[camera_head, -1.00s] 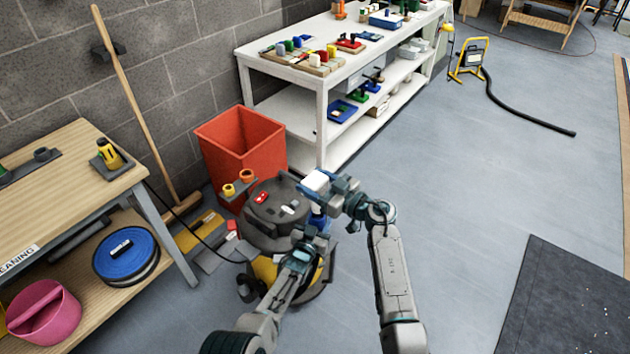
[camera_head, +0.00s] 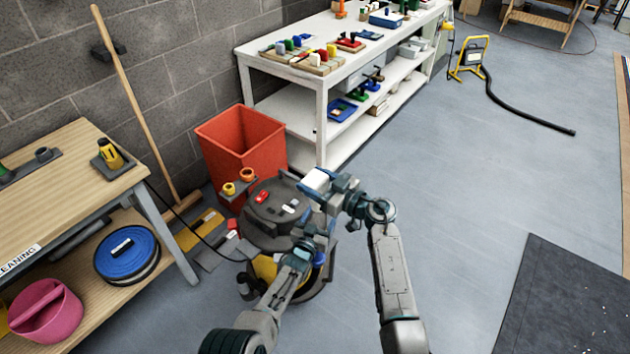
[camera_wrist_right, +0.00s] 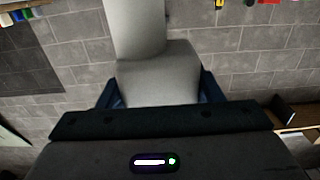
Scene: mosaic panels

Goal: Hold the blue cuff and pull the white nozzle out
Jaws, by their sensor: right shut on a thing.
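The white nozzle (camera_head: 317,180) shows as a pale block at the tip of my right gripper (camera_head: 334,189). In the right wrist view the pale nozzle (camera_wrist_right: 155,75) fills the space between the two blue-edged jaws, which are shut on it. A small blue patch (camera_head: 319,258), perhaps the blue cuff, shows low beside my left gripper (camera_head: 318,232). My left gripper is below and close to the right one, over the edge of the grey and yellow vacuum. Its jaws are too small and overlapped to tell whether they hold the cuff.
The dark vacuum body (camera_head: 275,212) stands behind my grippers, with an orange bin (camera_head: 241,150) behind it. A white shelf table (camera_head: 322,105) is at the back. A wooden bench (camera_head: 75,175) stands at the left. The floor at the right is open, with a dark mat (camera_head: 565,300).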

